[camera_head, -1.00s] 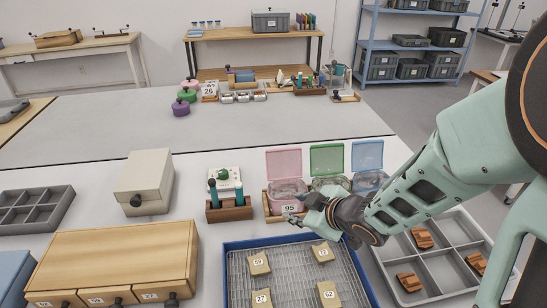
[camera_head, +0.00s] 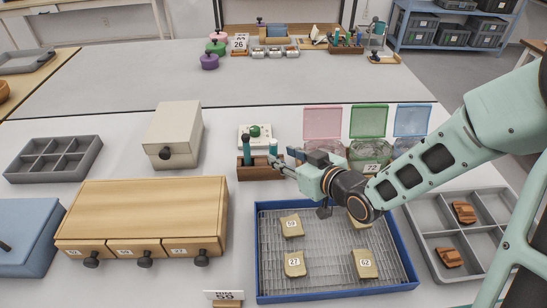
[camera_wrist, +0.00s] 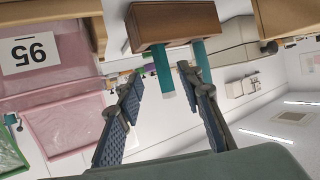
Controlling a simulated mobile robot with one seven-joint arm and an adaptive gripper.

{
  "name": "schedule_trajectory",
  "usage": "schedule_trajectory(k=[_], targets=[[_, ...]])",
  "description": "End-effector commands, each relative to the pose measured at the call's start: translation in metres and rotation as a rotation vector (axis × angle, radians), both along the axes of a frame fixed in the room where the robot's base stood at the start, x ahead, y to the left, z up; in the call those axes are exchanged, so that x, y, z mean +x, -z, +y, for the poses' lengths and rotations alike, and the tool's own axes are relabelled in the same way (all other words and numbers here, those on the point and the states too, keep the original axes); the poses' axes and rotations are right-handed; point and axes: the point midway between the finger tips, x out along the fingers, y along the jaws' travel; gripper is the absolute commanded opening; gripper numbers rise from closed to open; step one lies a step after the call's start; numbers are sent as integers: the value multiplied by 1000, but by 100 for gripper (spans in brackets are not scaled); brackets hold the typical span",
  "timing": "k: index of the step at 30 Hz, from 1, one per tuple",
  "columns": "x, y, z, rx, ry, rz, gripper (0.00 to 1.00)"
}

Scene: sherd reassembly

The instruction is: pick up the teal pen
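A small brown wooden holder (camera_head: 262,173) stands upright on the near table. Two teal pens stick up from it: a left pen (camera_head: 247,151) and a right pen (camera_head: 273,149). My gripper (camera_head: 280,160) reaches in from the right, with its fingertips close to the right pen. In the wrist view, which is upside down, the holder (camera_wrist: 174,24) is at the top. There one pen (camera_wrist: 163,74) lies between the spread fingers of my gripper (camera_wrist: 159,73), and the other (camera_wrist: 203,62) is outside, behind the right finger. I cannot tell whether a finger touches a pen.
Pink (camera_head: 322,122), green (camera_head: 368,122) and blue (camera_head: 411,121) lidded bins stand right of the holder. A blue-rimmed tray (camera_head: 262,270) with numbered sherds lies in front. A beige box (camera_head: 173,135) and a wooden drawer unit (camera_head: 150,205) are left. A white device (camera_head: 254,138) is behind.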

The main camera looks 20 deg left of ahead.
Motion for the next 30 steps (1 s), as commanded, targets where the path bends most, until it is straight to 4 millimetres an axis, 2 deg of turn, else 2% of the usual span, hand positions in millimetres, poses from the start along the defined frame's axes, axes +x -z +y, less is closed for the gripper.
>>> schedule_trajectory(k=[6,9,19,28,30], targets=[[11,10,29,2,-4,1,34],[17,15,38,-1,-2,0,34],[21,16,43,-1,-1,0,33],[21,16,42,-1,-1,0,0],[21,16,42,-2,-2,-1,0]])
